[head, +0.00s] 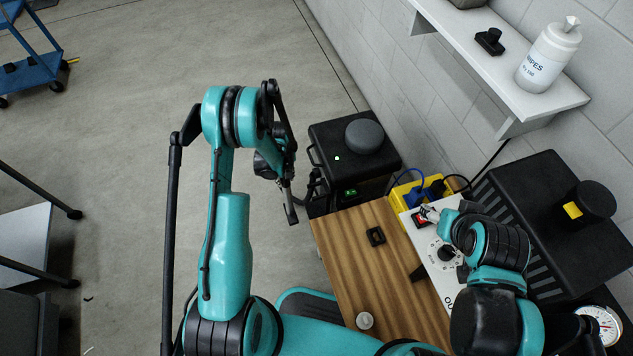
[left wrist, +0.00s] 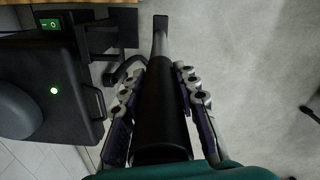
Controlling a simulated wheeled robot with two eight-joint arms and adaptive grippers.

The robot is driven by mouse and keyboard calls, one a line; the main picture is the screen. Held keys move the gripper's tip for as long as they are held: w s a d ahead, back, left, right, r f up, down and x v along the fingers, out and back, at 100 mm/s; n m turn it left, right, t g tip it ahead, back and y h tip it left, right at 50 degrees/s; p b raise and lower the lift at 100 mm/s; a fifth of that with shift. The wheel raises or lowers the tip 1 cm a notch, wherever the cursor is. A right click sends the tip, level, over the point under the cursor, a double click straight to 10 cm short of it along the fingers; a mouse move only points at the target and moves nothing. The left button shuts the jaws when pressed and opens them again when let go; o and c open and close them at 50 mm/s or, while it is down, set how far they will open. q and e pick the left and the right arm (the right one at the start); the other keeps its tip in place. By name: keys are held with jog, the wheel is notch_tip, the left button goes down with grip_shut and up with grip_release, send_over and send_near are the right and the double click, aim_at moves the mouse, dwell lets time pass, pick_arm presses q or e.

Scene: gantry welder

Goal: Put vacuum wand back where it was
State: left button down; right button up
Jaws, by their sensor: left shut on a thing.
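My left gripper (left wrist: 158,95) is shut on the black handle of the vacuum wand (left wrist: 160,112). In the left wrist view, the wand's grey tube runs away from the fingers to a black nozzle, over bare floor. In the head view, the left gripper (head: 275,165) is beside a black box unit, with the wand (head: 291,206) pointing down; the arm partly hides it. Black brackets (left wrist: 98,32) show between the box and the wand in the left wrist view. My right gripper (head: 430,213) is at the white panel by a red switch; its fingers are too small to read.
The black box unit (head: 372,165) has a green switch and a grey round top. A wooden bench top (head: 355,262) holds small items. The white control panel (head: 437,262), yellow box (head: 405,192) and black ribbed machine (head: 545,225) crowd the right.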

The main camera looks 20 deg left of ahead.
pick_arm(q)
jog(key=w+d+b, duration=0.2)
jog(key=w+d, duration=0.5)
jog(key=d, duration=0.3)
pick_arm(e)
jog(key=shift+f+b, duration=1.95)
jog(key=shift+f, duration=1.4)
pick_arm(q)
notch_tip(320, 180, down, 7)
jog(key=shift+s, duration=0.15)
pick_arm(e)
jog(key=shift+r, duration=0.15)
pick_arm(q)
jog(key=shift+f, duration=0.1)
jog(key=c, duration=1.1)
grip_release()
jog(key=shift+c, duration=0.2)
